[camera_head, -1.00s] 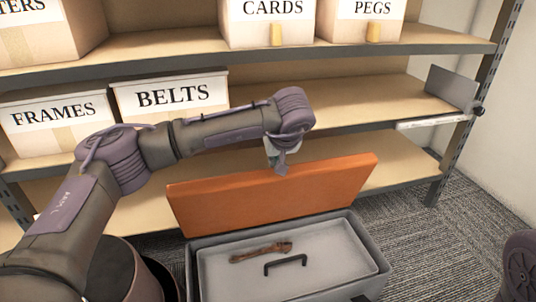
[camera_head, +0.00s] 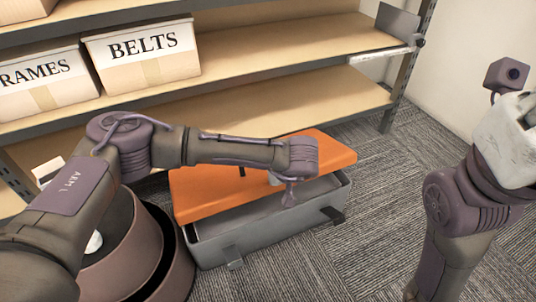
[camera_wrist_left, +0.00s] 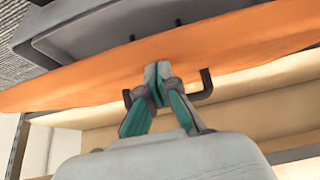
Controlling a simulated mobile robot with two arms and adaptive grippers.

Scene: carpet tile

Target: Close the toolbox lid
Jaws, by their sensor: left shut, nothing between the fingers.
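The grey toolbox (camera_head: 250,228) stands on the carpet, its orange lid (camera_head: 215,190) partly lowered over it. A gap shows between the lid's near edge and the box rim. A black handle (camera_head: 242,171) is on the lid's outer face. My left gripper (camera_head: 273,180) is at that face, its fingertips mostly hidden by my wrist. In the left wrist view the gripper (camera_wrist_left: 157,75) is shut and empty, fingertips at the orange lid (camera_wrist_left: 90,85) beside the handle (camera_wrist_left: 206,85).
Shelves (camera_head: 270,50) stand close behind the toolbox, with a BELTS box (camera_head: 145,70) and another labelled box (camera_head: 40,85). Open carpet (camera_head: 350,240) lies in front and to the right.

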